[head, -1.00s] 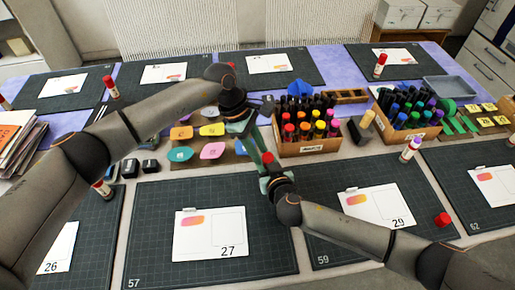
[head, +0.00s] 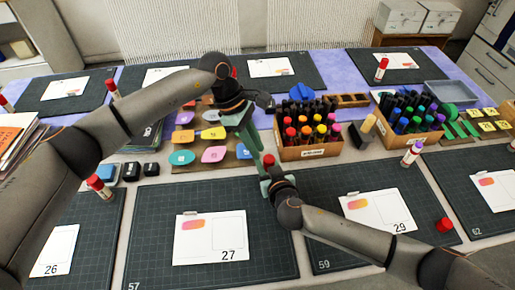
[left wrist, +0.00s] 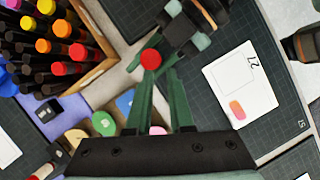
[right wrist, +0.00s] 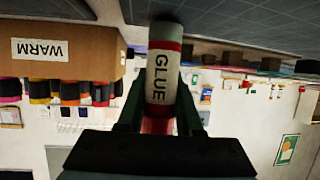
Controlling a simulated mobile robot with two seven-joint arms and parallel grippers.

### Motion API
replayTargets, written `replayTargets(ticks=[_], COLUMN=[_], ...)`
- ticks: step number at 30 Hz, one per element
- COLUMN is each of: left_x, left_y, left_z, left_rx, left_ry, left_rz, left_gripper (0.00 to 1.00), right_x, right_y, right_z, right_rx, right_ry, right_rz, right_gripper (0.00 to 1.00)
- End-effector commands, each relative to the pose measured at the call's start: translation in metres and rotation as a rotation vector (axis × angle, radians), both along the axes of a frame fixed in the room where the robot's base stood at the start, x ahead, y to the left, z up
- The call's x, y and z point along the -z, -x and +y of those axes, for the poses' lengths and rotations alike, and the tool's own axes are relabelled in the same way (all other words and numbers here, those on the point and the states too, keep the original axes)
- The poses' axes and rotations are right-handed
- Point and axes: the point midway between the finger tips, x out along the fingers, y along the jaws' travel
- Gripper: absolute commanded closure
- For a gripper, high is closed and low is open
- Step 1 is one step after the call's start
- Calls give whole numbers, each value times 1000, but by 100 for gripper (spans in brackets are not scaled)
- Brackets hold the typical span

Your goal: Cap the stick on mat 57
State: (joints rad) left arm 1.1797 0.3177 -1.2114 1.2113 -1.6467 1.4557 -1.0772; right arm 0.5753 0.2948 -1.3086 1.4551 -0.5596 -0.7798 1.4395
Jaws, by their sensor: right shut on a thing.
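My right gripper (right wrist: 158,115) is shut on a glue stick (right wrist: 163,70), a white tube with red bands and the word GLUE. It holds the stick above the back right corner of mat 57 (head: 150,235). A round red top (left wrist: 150,59) shows in the left wrist view, and in the head view (head: 268,159) just above the right gripper. My left gripper (left wrist: 162,72) points down at this red top, its two fingers apart with a gap between them. Whether the fingertips touch the red top cannot be told.
Card 27 (head: 211,250) lies on mat 57. A loose red cap (head: 443,225) lies on mat 59 (head: 330,255). A box of warm-coloured markers (head: 310,153) stands behind the grippers, with coloured tiles (head: 182,157) to its left. The front of mat 57 is clear.

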Motion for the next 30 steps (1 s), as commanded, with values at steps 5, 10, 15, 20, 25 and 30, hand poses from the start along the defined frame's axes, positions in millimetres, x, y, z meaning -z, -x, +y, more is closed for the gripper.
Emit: replayTargets(ticks=[5, 10, 15, 20, 25, 30], left_x=[0, 0, 0, 0, -1, -3], left_y=[-1, -2, -2, -2, -2, -2], left_z=[1, 2, 2, 2, 2, 2], left_rx=[-4, -7, -7, -7, -7, -7], left_ry=[0, -1, -1, -1, -2, -2], left_rz=[-3, -3, -4, -4, -5, -4], left_gripper=[80, 80, 80, 80, 80, 80], right_x=[0, 1, 1, 1, -3, -12], right_y=[1, 1, 1, 2, 12, 35], right_z=[0, 0, 0, 0, -4, -11], right_rx=[-1, -1, -1, -1, 0, -1], right_ry=[0, 0, 0, 0, -1, -3], right_rz=[1, 2, 2, 2, 5, 6], right_gripper=[55, 36, 31, 31, 31, 31])
